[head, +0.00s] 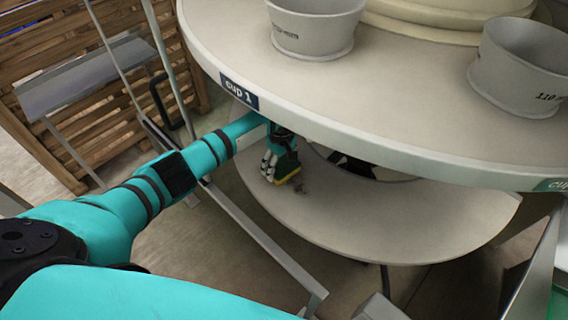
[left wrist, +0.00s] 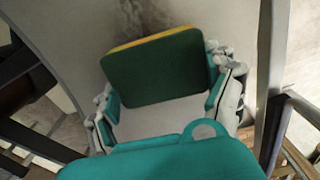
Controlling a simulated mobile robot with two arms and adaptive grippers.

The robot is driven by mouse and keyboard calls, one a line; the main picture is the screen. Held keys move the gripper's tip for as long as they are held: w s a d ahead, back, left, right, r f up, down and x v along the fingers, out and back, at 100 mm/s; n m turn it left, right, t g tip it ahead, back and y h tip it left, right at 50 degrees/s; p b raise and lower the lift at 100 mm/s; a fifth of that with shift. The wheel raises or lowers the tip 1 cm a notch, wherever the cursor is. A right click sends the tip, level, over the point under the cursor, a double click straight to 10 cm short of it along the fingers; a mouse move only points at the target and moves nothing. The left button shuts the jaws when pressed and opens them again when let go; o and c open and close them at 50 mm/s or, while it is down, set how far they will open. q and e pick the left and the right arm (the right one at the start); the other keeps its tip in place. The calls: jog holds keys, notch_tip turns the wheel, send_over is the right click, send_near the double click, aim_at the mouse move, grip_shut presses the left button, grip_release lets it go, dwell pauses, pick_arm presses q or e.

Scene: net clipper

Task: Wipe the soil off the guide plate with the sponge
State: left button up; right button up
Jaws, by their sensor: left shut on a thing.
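The sponge (left wrist: 158,70), with a green face and a yellow layer, is held between the fingers of my left gripper (head: 277,170). In the head view the sponge (head: 288,170) is just above or on the pale curved guide plate (head: 400,225), under the rim of the round table; I cannot tell if it touches. A dark patch of soil (head: 300,187) lies on the plate beside the sponge. In the left wrist view the soil (left wrist: 150,18) is a dark smear beyond the sponge's yellow edge, and part of it may be hidden. My right gripper is not in view.
The round table (head: 400,90) labelled "cup 1" overhangs the plate and my left forearm passes beneath its rim. Grey cups (head: 315,27) stand on it. Metal rails (head: 265,240) run beside the plate. A wooden crate (head: 90,140) stands at the left.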

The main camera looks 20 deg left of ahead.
aim_at(291, 171)
pick_arm(q)
jog(key=shift+p, duration=0.3)
jog(key=shift+s+d+r+p, duration=0.15)
jog(key=shift+s+d+p, duration=0.2)
jog(key=shift+d+p, duration=0.4)
jog(key=shift+s+d+f+p, duration=0.15)
jog(key=shift+s+d+p, duration=0.15)
jog(key=shift+d, duration=0.25)
jog(key=shift+s+d+f+p, duration=0.15)
jog(key=shift+d+p, duration=0.15)
jog(key=shift+d, duration=0.2)
jog(key=shift+s+d+r+p, duration=0.15)
jog(key=shift+s+d+p, duration=0.2)
jog(key=shift+d+p, duration=0.4)
jog(key=shift+s+d+p, duration=0.15)
jog(key=shift+d+p, duration=0.15)
jog(key=shift+d, duration=0.25)
jog(key=shift+s+d+p, duration=0.15)
jog(key=shift+d+p, duration=0.1)
jog(key=shift+d, duration=0.25)
jog(key=shift+s+d+p, duration=0.3)
jog(key=shift+d+p, duration=0.15)
jog(key=shift+d, duration=0.15)
jog(key=shift+s+d+p, duration=0.3)
jog(key=shift+d+p, duration=0.05)
jog(key=shift+d, duration=0.35)
jog(key=shift+s+d, duration=0.1)
jog(key=shift+d, duration=0.2)
